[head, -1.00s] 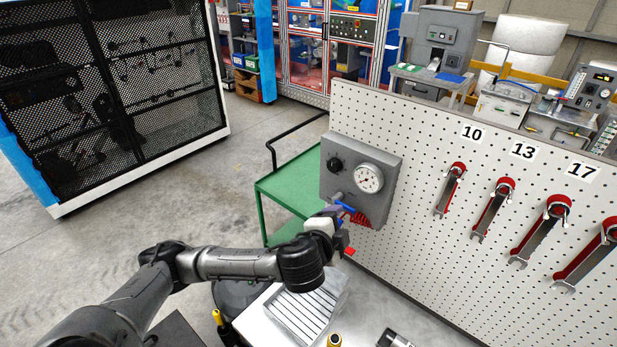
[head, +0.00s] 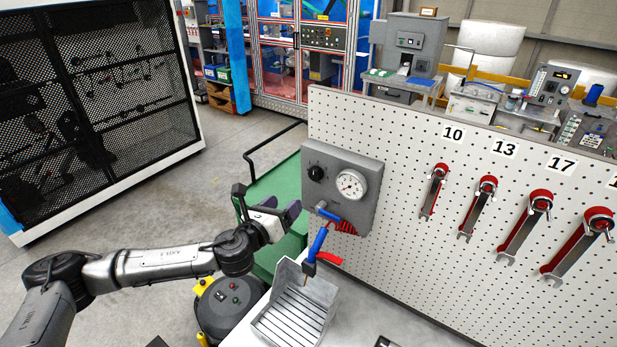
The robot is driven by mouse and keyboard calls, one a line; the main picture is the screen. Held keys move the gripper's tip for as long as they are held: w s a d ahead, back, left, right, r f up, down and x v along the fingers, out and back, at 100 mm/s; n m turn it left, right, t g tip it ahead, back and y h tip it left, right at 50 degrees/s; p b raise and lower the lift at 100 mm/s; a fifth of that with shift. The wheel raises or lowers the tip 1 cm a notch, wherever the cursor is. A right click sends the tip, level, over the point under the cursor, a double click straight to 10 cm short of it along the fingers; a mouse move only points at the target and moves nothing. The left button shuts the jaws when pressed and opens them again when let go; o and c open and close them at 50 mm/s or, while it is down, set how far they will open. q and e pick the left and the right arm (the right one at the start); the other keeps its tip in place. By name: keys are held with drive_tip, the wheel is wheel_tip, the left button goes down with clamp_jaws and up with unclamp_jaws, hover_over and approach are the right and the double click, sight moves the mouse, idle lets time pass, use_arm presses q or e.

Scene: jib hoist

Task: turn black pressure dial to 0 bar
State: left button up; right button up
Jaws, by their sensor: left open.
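The black pressure dial (head: 315,173) is a small round knob at the upper left of a grey panel box (head: 366,208) on the pegboard. A round white gauge (head: 351,185) sits to its right; its reading is too small to tell. My left gripper (head: 266,204) is open and empty, to the left of the panel and a little below the dial, apart from it. A blue air gun (head: 318,243) with a red coiled hose (head: 342,227) hangs below the panel. My right gripper is not in view.
Wrenches hang on the white pegboard (head: 404,135) to the right under the numbers 10, 13 and 17. A green cart (head: 285,180) stands behind my left gripper. A grey slotted tray (head: 294,318) lies below the air gun.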

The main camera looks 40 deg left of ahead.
sight(314, 175)
use_arm(q)
drive_tip(key=shift+m, duration=0.5)
drive_tip(key=w, duration=0.4)
drive_tip(key=w+a+p, duration=0.1)
drive_tip(key=w, duration=0.3)
drive_tip(key=w+p, duration=0.1)
drive_tip(key=w, duration=0.2)
drive_tip(key=shift+w+a, duration=0.3)
drive_tip(key=shift+w, duration=0.1)
drive_tip(key=shift+w+a+p, duration=0.15)
drive_tip(key=shift+w+p, duration=0.2)
drive_tip(key=shift+w, duration=0.55)
drive_tip(key=shift+c, duration=0.2)
drive_tip(key=c, duration=0.9)
